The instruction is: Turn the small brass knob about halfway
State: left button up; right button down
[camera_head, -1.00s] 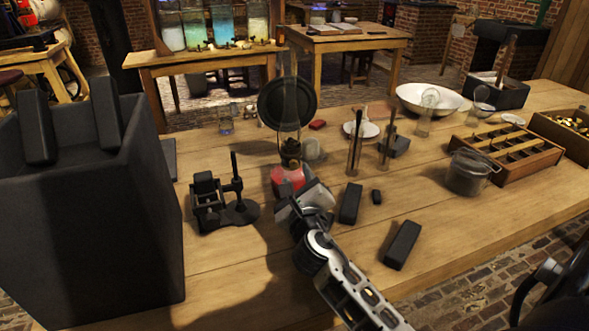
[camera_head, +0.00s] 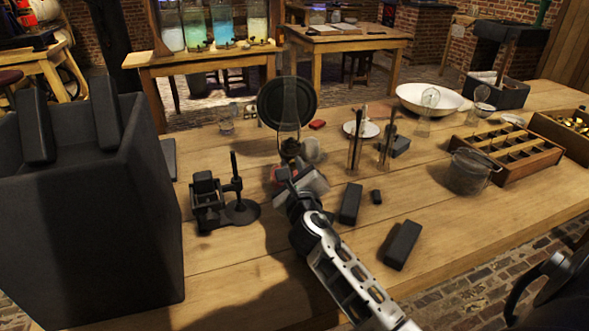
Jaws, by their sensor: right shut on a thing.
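An oil lamp with a clear glass chimney (camera_head: 289,108) and a red base (camera_head: 277,174) stands on the wooden table in the head view. Its brass burner (camera_head: 290,148) sits below the chimney. My right gripper (camera_head: 297,174) is in front of the lamp at burner height and hides most of the base. The small brass knob is hidden behind the jaws, which are shut on it as far as I can tell. My left gripper is not in view.
A black stand with a rod (camera_head: 236,185) is left of the lamp. Dark blocks (camera_head: 350,203) lie right of my arm. A large dark box (camera_head: 90,230) fills the left.

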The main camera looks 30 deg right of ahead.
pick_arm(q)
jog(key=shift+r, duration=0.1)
pick_arm(e)
jog(key=m, duration=0.2)
jog(key=shift+m+p, duration=0.35)
jog(key=shift+m, duration=0.05)
jog(key=m, duration=0.3)
jog(key=shift+m, duration=0.3)
jog(key=m, duration=0.2)
jog(key=shift+m, duration=0.4)
jog(key=m, duration=0.5)
jog(key=shift+f+b, duration=0.1)
jog(key=shift+b, duration=0.2)
pick_arm(q)
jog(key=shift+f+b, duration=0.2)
jog(key=shift+b, duration=0.1)
pick_arm(e)
jog(key=shift+m, duration=2.2)
jog(key=c, duration=1.3)
grip_release()
